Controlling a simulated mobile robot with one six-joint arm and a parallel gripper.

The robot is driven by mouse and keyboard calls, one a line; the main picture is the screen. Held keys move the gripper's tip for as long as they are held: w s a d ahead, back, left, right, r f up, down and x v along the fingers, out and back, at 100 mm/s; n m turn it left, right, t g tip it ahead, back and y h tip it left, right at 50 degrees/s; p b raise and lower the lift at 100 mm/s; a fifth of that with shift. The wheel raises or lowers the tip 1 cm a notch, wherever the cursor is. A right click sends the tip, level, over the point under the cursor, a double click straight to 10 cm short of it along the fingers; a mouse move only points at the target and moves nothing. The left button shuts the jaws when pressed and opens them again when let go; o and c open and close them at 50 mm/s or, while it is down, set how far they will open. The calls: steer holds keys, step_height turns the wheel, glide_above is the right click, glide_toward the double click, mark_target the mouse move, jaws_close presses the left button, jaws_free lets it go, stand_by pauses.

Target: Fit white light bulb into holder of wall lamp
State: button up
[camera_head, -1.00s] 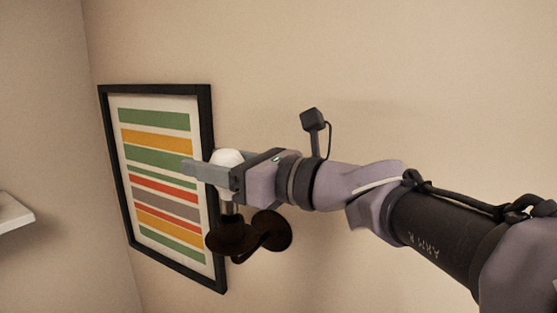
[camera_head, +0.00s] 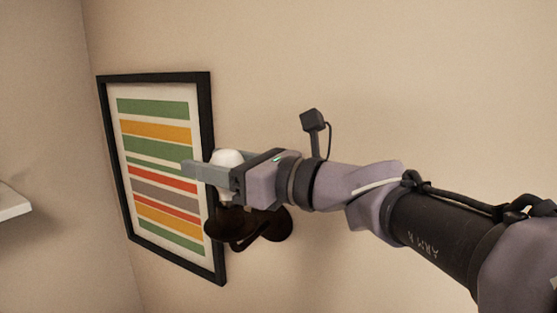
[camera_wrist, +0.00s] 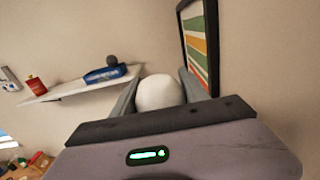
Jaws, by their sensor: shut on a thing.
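The white light bulb (camera_head: 227,159) is between the fingers of my gripper (camera_head: 206,173), which is shut on it. Its round top also shows in the wrist view (camera_wrist: 159,92) between the two fingers. The bulb is upright, with its lower end down at the dark brown wall lamp (camera_head: 230,224). The lamp's holder is directly under the bulb. I cannot tell how deep the bulb's base sits in the holder, because the gripper and the holder's rim hide it.
A black-framed striped picture (camera_head: 160,175) hangs on the wall close behind and left of the fingertips. A white shelf (camera_head: 12,203) is at the far left; in the wrist view it bears a blue thing (camera_wrist: 112,74) and a red thing (camera_wrist: 35,86).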

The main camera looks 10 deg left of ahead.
steer(key=shift+f+b, duration=0.35)
steer(key=shift+f, duration=0.15)
steer(key=o, duration=1.1)
steer(key=shift+c, duration=0.2)
steer(key=shift+d, duration=0.1)
steer(key=b+v, duration=0.3)
steer(key=v, duration=1.4)
steer(key=shift+d, duration=0.1)
